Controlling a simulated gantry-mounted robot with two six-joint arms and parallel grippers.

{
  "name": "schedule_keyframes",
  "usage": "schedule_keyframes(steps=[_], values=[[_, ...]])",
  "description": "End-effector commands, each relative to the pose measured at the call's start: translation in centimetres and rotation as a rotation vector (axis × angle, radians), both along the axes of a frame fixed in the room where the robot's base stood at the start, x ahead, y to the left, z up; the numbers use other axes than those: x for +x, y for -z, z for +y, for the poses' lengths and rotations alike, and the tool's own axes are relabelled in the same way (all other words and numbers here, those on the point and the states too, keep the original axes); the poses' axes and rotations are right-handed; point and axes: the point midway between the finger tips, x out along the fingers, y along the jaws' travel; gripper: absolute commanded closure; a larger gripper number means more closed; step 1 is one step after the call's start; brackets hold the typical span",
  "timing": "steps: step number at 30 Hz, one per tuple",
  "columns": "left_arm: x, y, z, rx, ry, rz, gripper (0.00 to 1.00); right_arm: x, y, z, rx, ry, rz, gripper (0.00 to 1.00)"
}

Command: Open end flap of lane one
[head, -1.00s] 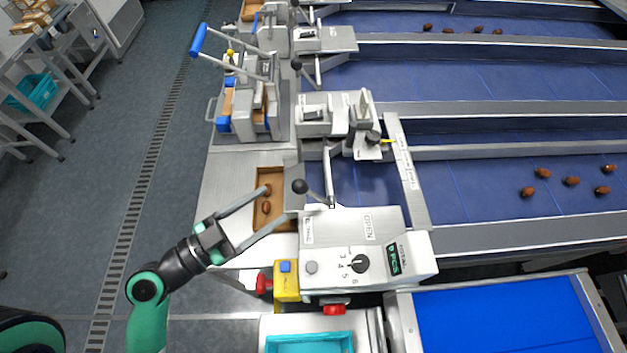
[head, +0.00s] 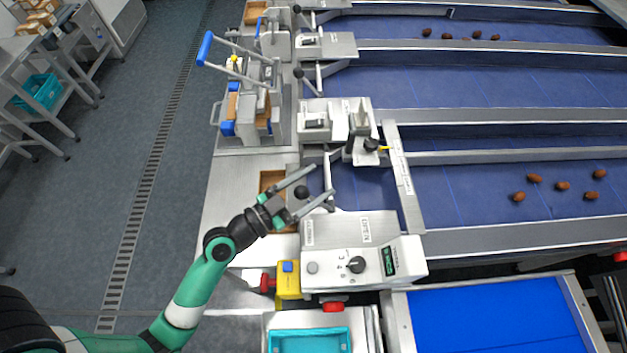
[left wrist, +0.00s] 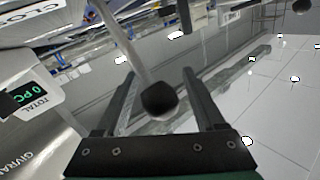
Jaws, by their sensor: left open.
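The lane one end flap (head: 327,170) is a thin grey plate at the left end of the nearest blue lane. Its lever ends in a round black knob (head: 301,192). My left gripper (head: 322,182) is open, with its fingers reaching right past the knob in the head view. In the left wrist view the black knob (left wrist: 159,98) on its metal rod appears between the open fingers (left wrist: 158,78). I cannot tell whether either finger touches it. The lower part of the lever is hidden by the gripper. My right gripper is not in view.
The control box (head: 360,262) with a dial stands just in front of the gripper. A brown-floored tray (head: 268,182) lies left of the flap, partly covered by the gripper. Several dates (head: 562,186) lie on the lane's blue belt. A teal bin (head: 310,342) is below.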

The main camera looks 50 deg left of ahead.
Motion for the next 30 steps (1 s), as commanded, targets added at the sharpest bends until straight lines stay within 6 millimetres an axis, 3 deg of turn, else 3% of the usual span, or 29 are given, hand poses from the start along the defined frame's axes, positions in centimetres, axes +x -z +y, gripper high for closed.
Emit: schedule_keyframes(steps=[2,14,30], values=[[-0.02,0.02,0.01,0.000,0.000,0.000,0.29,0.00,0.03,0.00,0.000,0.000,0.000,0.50],[-0.06,0.00,0.00,0.000,0.000,0.000,0.99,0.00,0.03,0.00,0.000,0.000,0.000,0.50],[-0.06,-0.01,0.01,0.000,0.000,0.000,1.00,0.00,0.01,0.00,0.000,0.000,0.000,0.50]])
